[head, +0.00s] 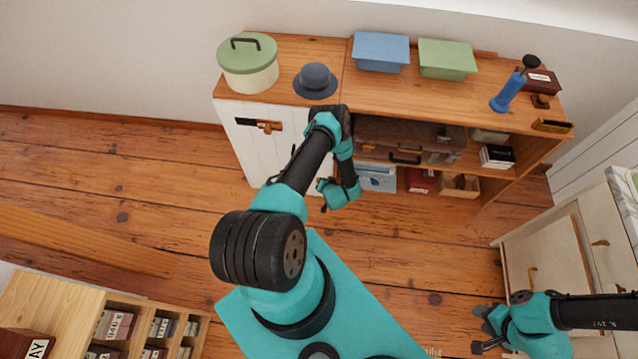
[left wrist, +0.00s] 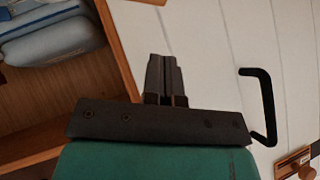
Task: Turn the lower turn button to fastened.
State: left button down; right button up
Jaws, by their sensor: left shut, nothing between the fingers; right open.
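The white cabinet door (head: 260,150) has a black handle and a brown wooden turn button (head: 268,126) near its top. In the left wrist view this handle (left wrist: 262,105) stands right of my fingers, with a wooden turn button (left wrist: 295,165) at the lower right corner. A small brown piece (left wrist: 150,2) is cut off by the top edge; it may be the lower turn button, but its angle is hidden. My left gripper (head: 326,200) is shut and empty, its fingers (left wrist: 165,75) in front of the door near the shelf side. My right gripper (head: 482,332) is open and empty, far from the door.
The cabinet top (head: 420,95) holds a green-lidded pot (head: 249,68), a dark hat (head: 315,80), boxes and a blue tool. A suitcase (head: 405,137) lies in the open shelf beside the door. A pale drawer cabinet (head: 550,255) stands right; floor is clear left of the door.

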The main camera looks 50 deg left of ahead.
pick_arm(q)
jog(key=a+f, duration=0.4)
jog(key=f, duration=0.2)
jog(key=shift+f, duration=0.15)
jog(key=shift+a, duration=0.15)
